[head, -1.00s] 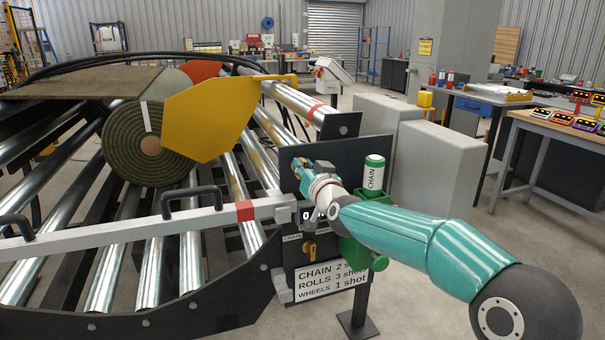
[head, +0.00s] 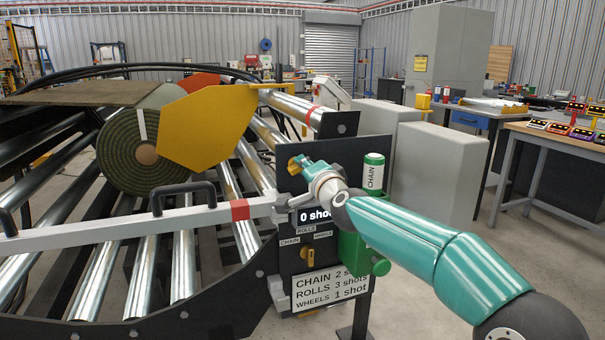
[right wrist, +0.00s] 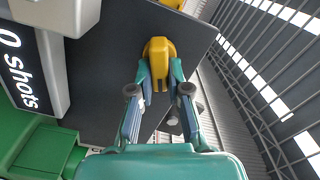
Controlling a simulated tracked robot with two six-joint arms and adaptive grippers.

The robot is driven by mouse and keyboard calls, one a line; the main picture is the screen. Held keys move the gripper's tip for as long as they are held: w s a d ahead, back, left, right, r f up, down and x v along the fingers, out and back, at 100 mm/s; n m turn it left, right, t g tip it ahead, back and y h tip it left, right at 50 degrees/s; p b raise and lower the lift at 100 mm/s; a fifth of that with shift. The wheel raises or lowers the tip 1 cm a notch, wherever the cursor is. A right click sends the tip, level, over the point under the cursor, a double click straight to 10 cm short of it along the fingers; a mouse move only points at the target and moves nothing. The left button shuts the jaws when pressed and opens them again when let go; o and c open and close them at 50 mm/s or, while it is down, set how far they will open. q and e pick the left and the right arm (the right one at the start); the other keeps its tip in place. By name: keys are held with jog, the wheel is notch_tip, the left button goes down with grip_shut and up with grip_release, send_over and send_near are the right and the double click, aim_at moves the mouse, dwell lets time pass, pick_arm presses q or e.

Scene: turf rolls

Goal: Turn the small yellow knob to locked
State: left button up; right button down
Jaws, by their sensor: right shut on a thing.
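A small yellow knob (right wrist: 160,60) sits on the dark panel in the right wrist view, between my right gripper's teal fingers. In the head view the knob (head: 294,166) shows only in part, on the upper left of the dark panel (head: 343,155). My right gripper (head: 303,168) is shut on it, and its fingers touch both sides in the right wrist view (right wrist: 159,82). No locked mark can be read around the knob. My left gripper is out of view.
A green holder (head: 352,250) with a CHAIN canister (head: 373,172) is close to my right forearm. The grey bar (head: 120,230) and turf roll (head: 140,150) lie left.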

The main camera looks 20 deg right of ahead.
jog(key=shift+d+f+m+b, duration=0.15)
jog(key=shift+m+b, duration=0.1)
jog(key=shift+m, duration=0.5)
jog(key=shift+a+f+m+b, duration=0.1)
jog(key=shift+f+m+b, duration=0.1)
jog(key=shift+m, duration=0.6)
jog(key=shift+d+f+m+b, duration=0.1)
jog(key=shift+m+b, duration=0.15)
jog(key=shift+m, duration=0.5)
jog(key=shift+f, duration=0.1)
jog(key=c, duration=1.1)
grip_release()
jog(key=shift+d, duration=0.1)
jog(key=shift+r, duration=0.2)
jog(key=s, duration=1.2)
jog(key=shift+d+f, duration=0.1)
